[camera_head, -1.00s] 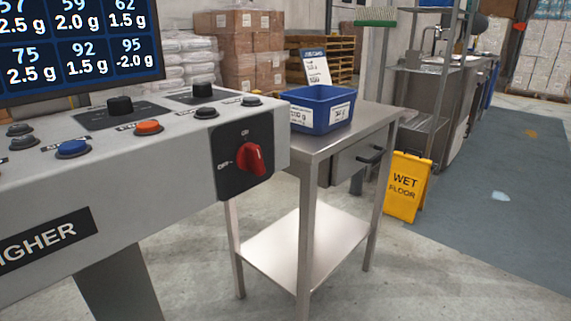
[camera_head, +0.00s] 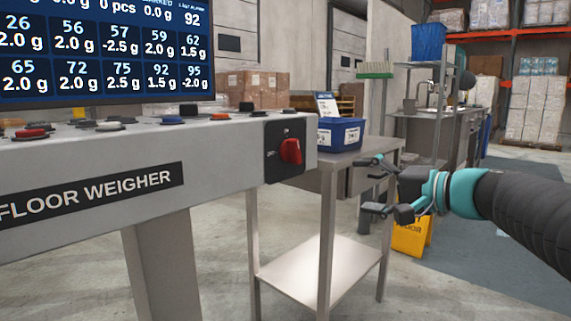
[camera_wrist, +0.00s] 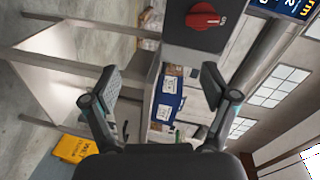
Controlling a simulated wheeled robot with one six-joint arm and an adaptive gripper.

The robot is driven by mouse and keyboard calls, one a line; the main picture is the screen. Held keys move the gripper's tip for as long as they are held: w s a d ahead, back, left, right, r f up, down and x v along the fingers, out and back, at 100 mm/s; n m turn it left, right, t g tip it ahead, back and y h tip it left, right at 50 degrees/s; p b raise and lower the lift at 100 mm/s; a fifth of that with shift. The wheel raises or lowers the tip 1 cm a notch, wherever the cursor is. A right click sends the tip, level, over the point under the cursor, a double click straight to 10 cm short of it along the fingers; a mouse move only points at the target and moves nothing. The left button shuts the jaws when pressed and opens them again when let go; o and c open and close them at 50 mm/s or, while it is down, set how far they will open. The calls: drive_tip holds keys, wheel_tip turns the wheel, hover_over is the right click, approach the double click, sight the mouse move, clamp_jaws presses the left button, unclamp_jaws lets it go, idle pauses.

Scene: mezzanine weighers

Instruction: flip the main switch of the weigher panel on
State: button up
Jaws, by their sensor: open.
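The weigher panel (camera_head: 225,150) is a grey console at the left in the head view, with a screen above it. Its main switch (camera_head: 290,151) is a red rotary knob on a black plate at the console's right end. In the wrist view the red switch (camera_wrist: 203,17) shows at the top, on its black plate, with the picture turned sideways. My gripper (camera_head: 372,184) is open and empty, to the right of the switch and apart from it. Its two fingers (camera_wrist: 160,85) are spread wide in the wrist view. The knob's OFF marking is not clear now.
A steel table (camera_head: 328,172) with a lower shelf stands right of the console, bearing a blue bin (camera_head: 345,132). A yellow wet-floor sign (camera_head: 408,240) stands behind my gripper. Several coloured buttons (camera_head: 220,116) line the console top. Open floor lies in front.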

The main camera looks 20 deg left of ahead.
sight(299, 152)
wheel_tip(299, 152, up, 5)
drive_tip(key=a+y, duration=0.1)
drive_tip(key=y, duration=0.1)
drive_tip(key=shift+n, duration=0.5)
drive_tip(key=x, duration=0.9)
drive_tip(key=s+p+x, duration=0.1)
drive_tip(key=x, duration=0.4)
drive_tip(key=shift+a+f, duration=0.15)
drive_tip(key=shift+a, duration=0.15)
